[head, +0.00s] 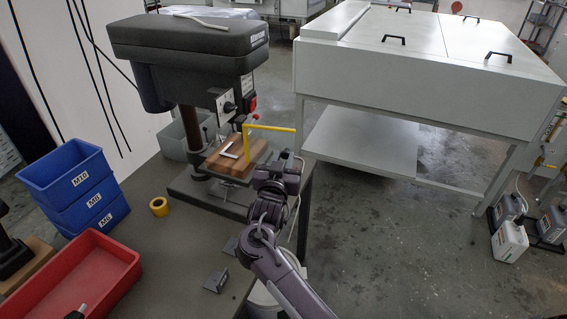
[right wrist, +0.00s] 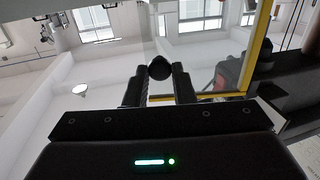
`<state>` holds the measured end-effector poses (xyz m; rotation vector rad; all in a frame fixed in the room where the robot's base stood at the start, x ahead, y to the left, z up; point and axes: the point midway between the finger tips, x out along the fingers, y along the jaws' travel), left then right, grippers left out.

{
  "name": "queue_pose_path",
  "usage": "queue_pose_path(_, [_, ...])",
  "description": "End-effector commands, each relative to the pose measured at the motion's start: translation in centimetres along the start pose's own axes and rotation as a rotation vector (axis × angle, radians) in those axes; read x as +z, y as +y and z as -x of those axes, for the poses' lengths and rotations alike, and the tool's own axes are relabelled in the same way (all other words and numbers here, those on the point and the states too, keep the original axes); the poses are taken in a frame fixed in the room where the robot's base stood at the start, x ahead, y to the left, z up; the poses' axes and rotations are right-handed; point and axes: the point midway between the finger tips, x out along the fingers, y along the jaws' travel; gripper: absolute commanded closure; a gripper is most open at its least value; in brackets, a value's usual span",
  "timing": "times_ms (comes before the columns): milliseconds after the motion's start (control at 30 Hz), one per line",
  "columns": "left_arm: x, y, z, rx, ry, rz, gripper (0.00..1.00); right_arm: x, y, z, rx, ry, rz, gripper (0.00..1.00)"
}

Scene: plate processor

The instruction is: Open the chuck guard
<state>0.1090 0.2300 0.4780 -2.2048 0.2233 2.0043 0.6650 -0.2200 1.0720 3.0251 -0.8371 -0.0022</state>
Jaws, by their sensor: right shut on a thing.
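The chuck guard (head: 268,128) is a clear panel in a yellow frame on the front of the dark drill press (head: 190,45). In the right wrist view, its yellow frame (right wrist: 262,45) runs down the right side and along the bottom edge. My right gripper (head: 284,160) is beside the guard, at the front right of the press. In the right wrist view, its two fingers (right wrist: 159,80) are shut on a round black knob (right wrist: 159,66), seen against the clear panel. My left gripper is not in view.
A wooden board (head: 237,152) lies on the press table below the guard. Blue bins (head: 75,185), a red bin (head: 75,275) and yellow tape (head: 158,207) are on the grey bench at left. A large white cabinet (head: 430,70) stands behind right. Open floor lies right of the bench.

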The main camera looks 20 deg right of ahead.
Motion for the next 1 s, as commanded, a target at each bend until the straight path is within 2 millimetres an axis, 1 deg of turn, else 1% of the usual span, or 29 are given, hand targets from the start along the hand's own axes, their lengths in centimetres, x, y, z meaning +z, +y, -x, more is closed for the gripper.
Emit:
queue_pose_path(100, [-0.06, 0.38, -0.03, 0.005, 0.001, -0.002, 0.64, -0.22, -0.14, -0.07, 0.002, 0.004, -0.003, 1.00])
queue_pose_path(433, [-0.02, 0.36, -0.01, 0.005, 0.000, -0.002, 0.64, -0.28, -0.12, -0.09, 0.002, 0.005, -0.004, 1.00])
queue_pose_path(467, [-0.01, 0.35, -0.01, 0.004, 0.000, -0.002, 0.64, -0.29, -0.12, -0.09, 0.002, 0.005, -0.004, 0.73])
queue_pose_path(500, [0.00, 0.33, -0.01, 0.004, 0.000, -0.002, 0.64, -0.28, -0.12, -0.09, 0.002, 0.005, -0.004, 0.68])
queue_pose_path(600, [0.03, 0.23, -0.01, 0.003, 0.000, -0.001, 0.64, -0.23, -0.11, -0.08, 0.002, 0.004, -0.003, 0.56])
queue_pose_path(1000, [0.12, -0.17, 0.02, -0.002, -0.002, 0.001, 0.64, -0.14, -0.07, -0.12, 0.002, 0.002, -0.002, 0.56])
